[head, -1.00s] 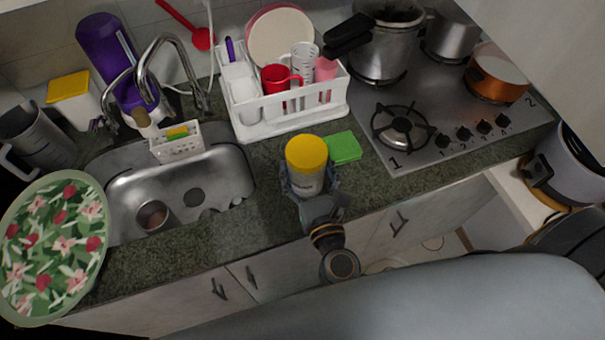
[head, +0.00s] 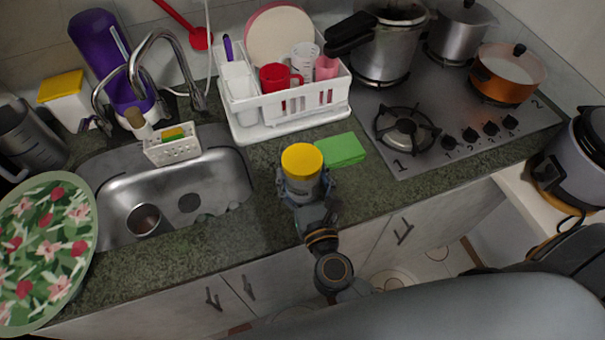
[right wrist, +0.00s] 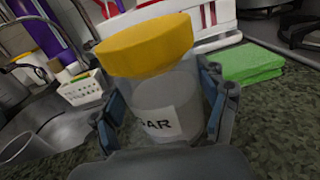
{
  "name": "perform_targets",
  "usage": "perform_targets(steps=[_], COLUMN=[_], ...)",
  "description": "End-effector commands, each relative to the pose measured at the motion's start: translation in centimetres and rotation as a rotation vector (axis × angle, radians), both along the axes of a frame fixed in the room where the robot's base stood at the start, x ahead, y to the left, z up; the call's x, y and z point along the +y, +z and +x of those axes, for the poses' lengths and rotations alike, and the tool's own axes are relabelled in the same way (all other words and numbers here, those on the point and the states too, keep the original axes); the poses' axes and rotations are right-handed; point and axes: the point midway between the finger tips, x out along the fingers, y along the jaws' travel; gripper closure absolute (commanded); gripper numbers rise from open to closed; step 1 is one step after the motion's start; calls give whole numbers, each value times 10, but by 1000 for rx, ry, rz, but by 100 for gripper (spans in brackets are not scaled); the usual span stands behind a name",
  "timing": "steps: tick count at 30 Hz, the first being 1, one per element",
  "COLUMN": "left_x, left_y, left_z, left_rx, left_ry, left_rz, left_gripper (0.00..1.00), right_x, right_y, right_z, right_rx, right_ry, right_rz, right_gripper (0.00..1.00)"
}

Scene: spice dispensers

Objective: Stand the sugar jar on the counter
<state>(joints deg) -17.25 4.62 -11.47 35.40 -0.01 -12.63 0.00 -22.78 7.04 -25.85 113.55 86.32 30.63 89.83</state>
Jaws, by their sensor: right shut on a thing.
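The sugar jar (head: 302,165) is a clear jar with a yellow lid and a white label. In the right wrist view the jar (right wrist: 165,105) shows the letters "AR" on its label. My right gripper (head: 306,187) is shut on the jar's sides, with one finger on each side. The jar is close to upright over the dark green counter (head: 240,240), between the sink and the green cloth. Its base is hidden by the gripper, so I cannot tell whether it touches the counter. My left gripper is not in view.
A green cloth (head: 341,150) lies just right of the jar. A white dish rack (head: 290,125) stands behind it. The sink (head: 225,180) is to the left, the stove (head: 440,120) to the right. Counter to the jar's front left is clear.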

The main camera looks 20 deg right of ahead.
Motion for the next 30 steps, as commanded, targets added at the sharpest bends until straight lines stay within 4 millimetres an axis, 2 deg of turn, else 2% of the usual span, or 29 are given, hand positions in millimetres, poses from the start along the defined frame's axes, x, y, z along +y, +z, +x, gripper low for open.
perform_targets(steps=[2, 3, 6, 19, 23, 30], left_x=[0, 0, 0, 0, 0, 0], left_y=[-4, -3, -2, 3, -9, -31], left_z=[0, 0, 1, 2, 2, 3], left_rx=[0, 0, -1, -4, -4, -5], left_ry=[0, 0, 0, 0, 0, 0], left_rz=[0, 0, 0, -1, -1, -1], left_gripper=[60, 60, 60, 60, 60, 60], right_x=[0, 0, 0, 0, 2, 5], right_y=[-2, -3, -2, 3, -4, -6], right_z=[0, 0, 0, 0, -19, -72], right_rx=[-4, 0, 0, 0, 4, 4], right_ry=[0, 0, 0, 0, 1, 2], right_rz=[1, 0, 0, 0, 1, 0], right_gripper=[88, 20, 4, 4, 4, 4])
